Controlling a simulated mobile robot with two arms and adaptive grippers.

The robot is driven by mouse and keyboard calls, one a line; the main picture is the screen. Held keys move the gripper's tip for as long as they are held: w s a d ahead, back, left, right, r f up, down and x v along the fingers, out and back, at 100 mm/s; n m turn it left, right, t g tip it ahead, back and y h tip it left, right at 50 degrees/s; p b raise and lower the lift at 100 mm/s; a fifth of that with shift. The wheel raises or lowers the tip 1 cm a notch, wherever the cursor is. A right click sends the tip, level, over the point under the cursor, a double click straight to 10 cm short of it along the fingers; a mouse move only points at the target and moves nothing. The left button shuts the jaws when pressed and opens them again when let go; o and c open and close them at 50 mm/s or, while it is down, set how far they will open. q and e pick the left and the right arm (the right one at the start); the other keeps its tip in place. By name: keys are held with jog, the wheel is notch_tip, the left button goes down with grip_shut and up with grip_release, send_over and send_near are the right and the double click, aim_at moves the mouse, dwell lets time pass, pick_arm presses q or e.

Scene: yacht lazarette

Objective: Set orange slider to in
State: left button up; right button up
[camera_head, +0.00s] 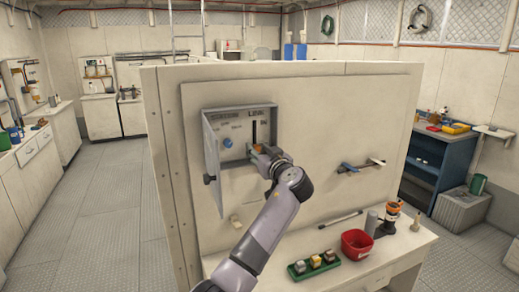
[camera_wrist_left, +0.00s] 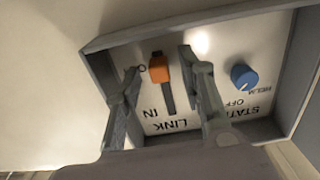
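The orange slider (camera_wrist_left: 159,68) sits at the end of its dark slot (camera_wrist_left: 168,100) away from the printed word IN, on the panel marked LINK. In the head view, that panel (camera_head: 232,125) is in a grey box on the wall, and the slot (camera_head: 253,131) runs up from my gripper. My left gripper (camera_head: 258,151) is at the slot's lower end and hides most of the slider there. In the left wrist view, the left gripper's (camera_wrist_left: 161,66) fingers are open, one on each side of the slider, with visible gaps. My right gripper is not in view.
A blue knob (camera_wrist_left: 243,76) is beside the slider on the same panel. The box's raised rim (camera_wrist_left: 88,85) surrounds the panel. To the right on the wall is a blue-ended lever (camera_head: 348,167). Below are a red bin (camera_head: 356,245) and a green tray (camera_head: 298,272) on a counter.

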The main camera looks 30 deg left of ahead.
pick_arm(q)
grip_shut()
dwell(0.4)
dwell(0.4)
